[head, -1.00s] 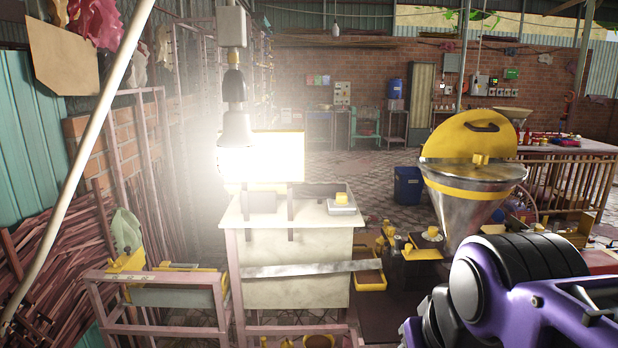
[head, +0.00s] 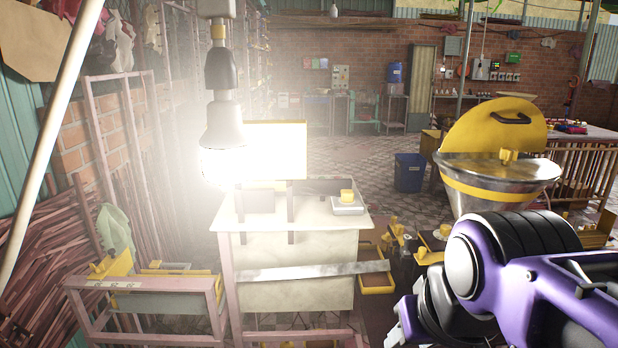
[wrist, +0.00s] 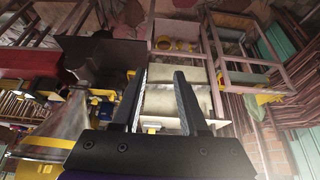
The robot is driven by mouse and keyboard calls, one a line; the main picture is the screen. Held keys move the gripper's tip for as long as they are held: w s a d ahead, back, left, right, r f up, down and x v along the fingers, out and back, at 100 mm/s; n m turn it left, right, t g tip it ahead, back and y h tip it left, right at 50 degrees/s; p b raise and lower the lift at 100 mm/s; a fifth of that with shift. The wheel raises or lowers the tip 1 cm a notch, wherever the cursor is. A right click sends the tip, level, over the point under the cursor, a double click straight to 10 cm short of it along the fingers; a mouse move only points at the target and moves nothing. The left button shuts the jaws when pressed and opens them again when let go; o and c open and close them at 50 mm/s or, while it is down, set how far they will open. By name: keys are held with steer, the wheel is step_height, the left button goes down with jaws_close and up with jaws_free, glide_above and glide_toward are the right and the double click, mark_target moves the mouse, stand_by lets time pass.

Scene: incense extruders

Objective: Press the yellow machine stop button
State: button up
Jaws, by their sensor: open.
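A yellow button (head: 347,196) sits on a small pale box on the right side of the white table top (head: 270,208). A second yellow knob (head: 445,231) shows lower right, beside the metal hopper (head: 492,188). My gripper (head: 394,325) is at the bottom of the head view, right of and nearer than the table, apart from both. In the wrist view my gripper (wrist: 163,75) is open, with nothing between its fingers. A small yellow and white item (wrist: 152,127) shows by the left finger's base there; I cannot tell whether it is the button.
A bright bulb (head: 222,127) hangs over the table's left part. A metal strip (head: 310,272) runs across the table's front. A pink frame (head: 150,300) stands at left. Open floor lies behind the table.

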jaws_close()
stand_by(1.5)
